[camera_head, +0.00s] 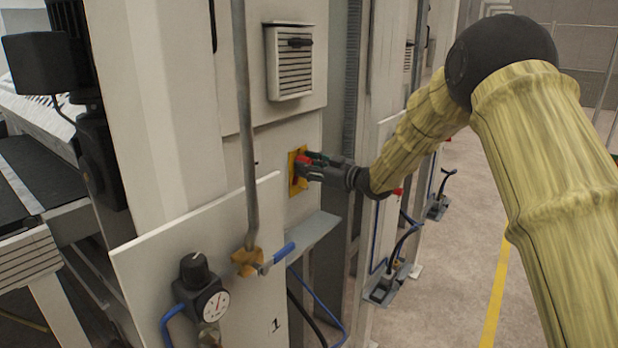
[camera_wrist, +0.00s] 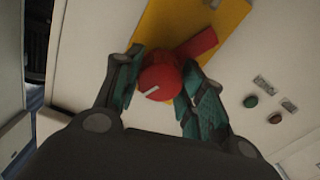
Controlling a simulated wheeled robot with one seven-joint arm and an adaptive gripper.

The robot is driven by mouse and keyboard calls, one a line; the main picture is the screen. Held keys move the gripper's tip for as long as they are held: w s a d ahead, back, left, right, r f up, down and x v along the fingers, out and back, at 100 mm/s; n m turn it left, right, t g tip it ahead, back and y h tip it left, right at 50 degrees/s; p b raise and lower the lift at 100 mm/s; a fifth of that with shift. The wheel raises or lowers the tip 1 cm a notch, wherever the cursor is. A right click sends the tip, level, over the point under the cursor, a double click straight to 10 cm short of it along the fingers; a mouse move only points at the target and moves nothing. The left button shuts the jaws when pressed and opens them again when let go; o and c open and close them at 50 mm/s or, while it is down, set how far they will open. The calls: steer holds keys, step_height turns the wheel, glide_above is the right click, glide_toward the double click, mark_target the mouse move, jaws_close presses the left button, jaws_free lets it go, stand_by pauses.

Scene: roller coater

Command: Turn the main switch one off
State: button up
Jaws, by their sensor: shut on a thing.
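The main switch is a red rotary knob on a yellow plate (camera_head: 293,184) on the pale cabinet wall, in the middle of the head view. In the wrist view the red knob (camera_wrist: 160,80) carries a short white mark, and a red tab sticks out beside it over the yellow plate (camera_wrist: 190,22). My gripper (camera_wrist: 158,88) has its two green-padded fingers on either side of the knob and is shut on it. In the head view my gripper (camera_head: 312,168) reaches the knob from the right and hides part of it.
A vent (camera_head: 290,62) is above the switch. A vertical grey pipe (camera_head: 243,130) with a blue-handled valve (camera_head: 277,258) and a pressure gauge (camera_head: 213,304) stand in front at lower left. A grey ledge (camera_head: 300,243) juts out below. Open floor (camera_head: 462,210) lies right.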

steer(key=n+b, duration=0.1)
steer(key=b, duration=0.1)
steer(key=n+b, duration=0.1)
steer(key=n, duration=0.1)
steer(key=shift+f+n+b, duration=0.3)
steer(key=shift+f+b, duration=0.05)
steer(key=shift+r+n+b, duration=0.1)
steer(key=shift+n+b, duration=0.4)
steer(key=o, duration=1)
steer(key=shift+r, duration=0.15)
steer(key=v, duration=1.2)
